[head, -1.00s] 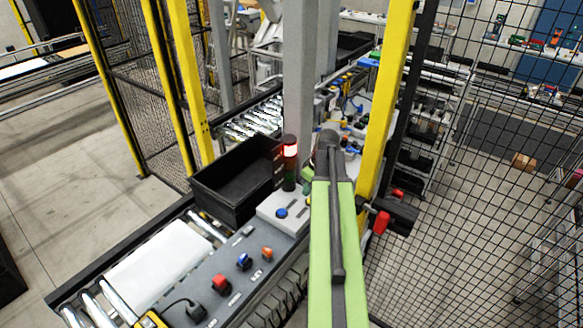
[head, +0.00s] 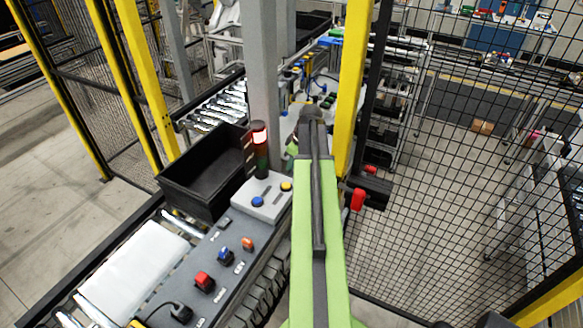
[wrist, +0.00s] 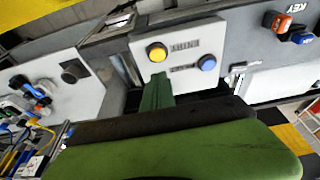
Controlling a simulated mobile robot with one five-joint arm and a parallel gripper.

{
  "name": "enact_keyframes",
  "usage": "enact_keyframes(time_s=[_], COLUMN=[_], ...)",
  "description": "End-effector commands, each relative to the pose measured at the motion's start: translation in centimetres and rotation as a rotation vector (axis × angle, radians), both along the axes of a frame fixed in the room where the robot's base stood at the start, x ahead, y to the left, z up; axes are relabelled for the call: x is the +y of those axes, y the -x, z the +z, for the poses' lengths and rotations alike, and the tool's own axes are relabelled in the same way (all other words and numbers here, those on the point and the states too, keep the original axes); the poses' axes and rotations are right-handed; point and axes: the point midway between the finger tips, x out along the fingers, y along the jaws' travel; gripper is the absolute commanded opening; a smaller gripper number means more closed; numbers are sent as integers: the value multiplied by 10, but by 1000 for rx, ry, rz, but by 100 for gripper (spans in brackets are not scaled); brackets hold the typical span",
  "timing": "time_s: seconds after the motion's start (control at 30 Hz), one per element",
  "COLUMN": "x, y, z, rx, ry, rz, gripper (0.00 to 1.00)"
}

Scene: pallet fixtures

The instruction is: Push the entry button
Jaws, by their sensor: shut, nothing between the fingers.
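A pale grey control box (head: 268,205) carries a yellow button (head: 286,186) and a blue button (head: 257,201). In the wrist view the same box (wrist: 185,35) shows the yellow button (wrist: 157,53) at left and the blue button (wrist: 207,62) at right, each beside a small label I cannot read with certainty. My gripper (wrist: 157,92) is shut and empty, its green fingers pointing at the box just below the yellow button in the picture. I cannot tell whether the tip touches the box. In the head view my arm mostly hides the gripper.
A red-lit signal tower (head: 260,150) and a black bin (head: 205,170) stand beside the box. A grey panel with red (head: 204,282), blue and orange controls lies nearer. A yellow post (head: 352,90) and mesh fence (head: 450,190) stand to the right.

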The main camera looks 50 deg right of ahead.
Motion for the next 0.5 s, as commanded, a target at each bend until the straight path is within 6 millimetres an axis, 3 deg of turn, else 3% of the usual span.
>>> enact_keyframes(time_s=[0.03,0.3,0.5], x=[1,4,4], y=[-4,-17,-17], z=[-22,-78,-97], rx=[0,0,0], ry=[0,0,0], rz=[1,1,1], gripper=[0,0,0])
